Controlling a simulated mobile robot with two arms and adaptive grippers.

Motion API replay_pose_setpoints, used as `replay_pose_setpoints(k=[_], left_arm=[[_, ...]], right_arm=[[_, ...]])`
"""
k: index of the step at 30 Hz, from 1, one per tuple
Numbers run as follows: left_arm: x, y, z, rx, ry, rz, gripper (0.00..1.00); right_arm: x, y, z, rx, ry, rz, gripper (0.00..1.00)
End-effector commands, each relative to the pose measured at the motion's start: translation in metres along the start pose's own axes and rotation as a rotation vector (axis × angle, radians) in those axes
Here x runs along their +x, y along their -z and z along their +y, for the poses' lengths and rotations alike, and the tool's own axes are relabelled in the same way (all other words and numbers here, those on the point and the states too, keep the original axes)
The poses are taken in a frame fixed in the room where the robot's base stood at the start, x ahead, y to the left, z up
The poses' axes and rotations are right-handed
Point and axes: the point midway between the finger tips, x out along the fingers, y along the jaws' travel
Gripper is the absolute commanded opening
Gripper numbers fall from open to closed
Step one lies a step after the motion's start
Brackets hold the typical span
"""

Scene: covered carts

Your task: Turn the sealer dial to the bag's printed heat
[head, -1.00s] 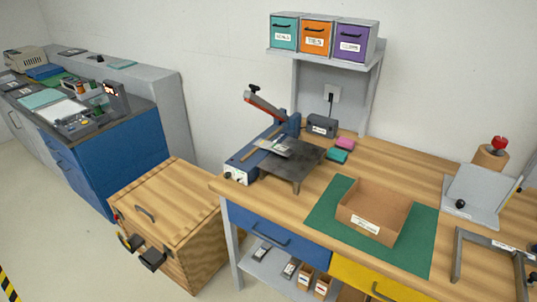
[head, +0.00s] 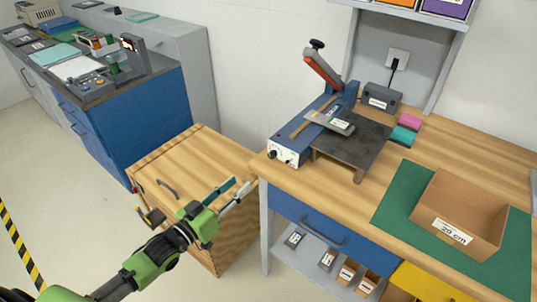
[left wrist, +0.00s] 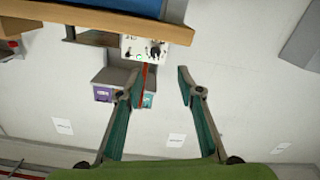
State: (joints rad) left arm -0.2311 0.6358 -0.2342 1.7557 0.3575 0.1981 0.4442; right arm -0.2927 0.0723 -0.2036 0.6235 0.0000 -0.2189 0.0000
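The sealer (head: 302,130), a blue bar with a raised red-and-grey lever arm, sits at the left end of the wooden bench. Its white front panel (head: 284,153) carries small dark knobs; this panel also shows in the left wrist view (left wrist: 145,49). Its dial setting is too small to read. A silvery bag (head: 336,121) with a printed label lies on the sealer by the dark platform; its print is unreadable. My left gripper (head: 242,186) is open and empty, below and left of the panel, apart from it. In the left wrist view its fingers (left wrist: 160,84) stand apart.
A wooden chest (head: 200,160) stands left of the bench, below my gripper. The dark platform (head: 355,145), a grey power box (head: 381,98) and a cardboard box (head: 462,212) on a green mat (head: 395,205) are on the bench. A blue drawer (head: 310,226) is under its edge.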

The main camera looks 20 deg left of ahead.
Motion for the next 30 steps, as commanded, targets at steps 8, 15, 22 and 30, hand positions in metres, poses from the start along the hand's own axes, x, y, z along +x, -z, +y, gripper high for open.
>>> replay_pose_setpoints(k=[8,15,22,30], left_arm=[[0.023,0.009,0.005,-0.005,-0.013,0.015,0.34],[0.065,0.01,0.005,-0.004,-0.011,0.016,0.34],[0.105,0.01,0.005,-0.004,-0.011,0.014,0.34],[0.134,0.008,0.006,-0.004,-0.011,0.012,0.34]], right_arm=[[-0.004,-0.017,0.007,0.002,-0.009,-0.023,0.4],[-0.01,-0.019,0.012,0.001,-0.014,-0.028,0.4],[-0.013,-0.008,0.011,0.001,-0.013,-0.012,0.4],[-0.015,-0.005,0.002,0.002,-0.002,-0.009,0.4]])
